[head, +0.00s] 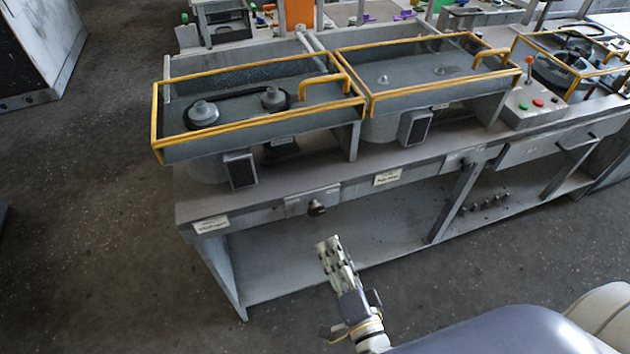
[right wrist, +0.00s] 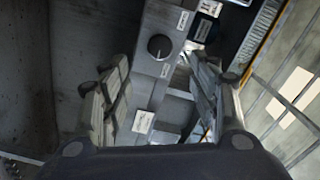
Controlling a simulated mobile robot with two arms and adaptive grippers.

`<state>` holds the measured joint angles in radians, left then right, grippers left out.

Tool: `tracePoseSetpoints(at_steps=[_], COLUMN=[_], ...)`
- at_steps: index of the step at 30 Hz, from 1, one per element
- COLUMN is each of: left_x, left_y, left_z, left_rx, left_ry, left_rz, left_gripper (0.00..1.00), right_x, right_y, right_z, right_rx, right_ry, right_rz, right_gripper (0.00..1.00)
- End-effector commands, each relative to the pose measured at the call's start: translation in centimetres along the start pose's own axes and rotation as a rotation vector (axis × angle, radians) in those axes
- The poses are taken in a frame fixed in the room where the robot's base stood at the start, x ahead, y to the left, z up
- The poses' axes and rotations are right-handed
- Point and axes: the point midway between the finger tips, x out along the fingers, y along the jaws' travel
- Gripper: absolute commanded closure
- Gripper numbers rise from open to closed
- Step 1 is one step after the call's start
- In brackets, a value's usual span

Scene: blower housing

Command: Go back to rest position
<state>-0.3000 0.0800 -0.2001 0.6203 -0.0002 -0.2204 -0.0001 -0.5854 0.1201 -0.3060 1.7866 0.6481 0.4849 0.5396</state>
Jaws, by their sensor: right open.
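My right gripper (head: 338,262) is in front of the workbench in the head view, at the lower middle, apart from the bench as far as I can tell. In the right wrist view its two fingers (right wrist: 155,66) are spread with nothing between them. Beyond the fingers is the bench front with a dark round knob (right wrist: 159,47), which also shows in the head view (head: 316,208). My left gripper is not in view.
The grey workbench (head: 260,205) carries yellow-framed covers; the left one (head: 240,120) encloses a belt on two pulleys. An open lower shelf (head: 290,275) lies below. A control box (head: 535,105) stands at right. Bare floor (head: 90,220) lies at left.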

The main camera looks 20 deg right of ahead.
Motion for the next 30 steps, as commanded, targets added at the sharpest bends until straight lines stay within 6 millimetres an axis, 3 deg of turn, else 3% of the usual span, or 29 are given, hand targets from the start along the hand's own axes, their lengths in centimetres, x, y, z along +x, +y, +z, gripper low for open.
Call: tracePoseSetpoints(at_steps=[5, 8, 11, 14, 20, 24, 27, 30], left_x=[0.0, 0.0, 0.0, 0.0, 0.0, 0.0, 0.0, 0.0], left_y=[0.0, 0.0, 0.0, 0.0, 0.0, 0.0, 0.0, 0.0], left_z=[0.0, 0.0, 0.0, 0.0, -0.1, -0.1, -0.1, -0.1], left_rx=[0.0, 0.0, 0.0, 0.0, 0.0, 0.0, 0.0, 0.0], left_ry=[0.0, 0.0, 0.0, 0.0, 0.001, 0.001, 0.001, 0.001], left_rz=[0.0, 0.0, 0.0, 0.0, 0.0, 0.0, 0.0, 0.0], left_gripper=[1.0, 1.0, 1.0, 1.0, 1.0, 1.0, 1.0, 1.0], right_x=[0.0, -0.1, -0.6, -2.2, -8.7, -15.5, -20.8, -25.5], right_y=[0.2, 1.8, 5.9, 12.2, 25.4, 33.5, 37.8, 40.8], right_z=[0.1, 1.1, 3.2, 6.0, 10.0, 11.0, 10.8, 10.2], right_rx=[-0.004, -0.049, -0.158, -0.319, -0.644, -0.837, -0.949, -1.028], right_ry=[-0.003, -0.036, -0.116, -0.249, -0.573, -0.829, -1.013, -1.174], right_rz=[0.003, 0.032, 0.1, 0.204, 0.421, 0.561, 0.645, 0.708], right_gripper=[0.45, 0.45, 0.45, 0.45, 0.45, 0.45, 0.45, 0.45])
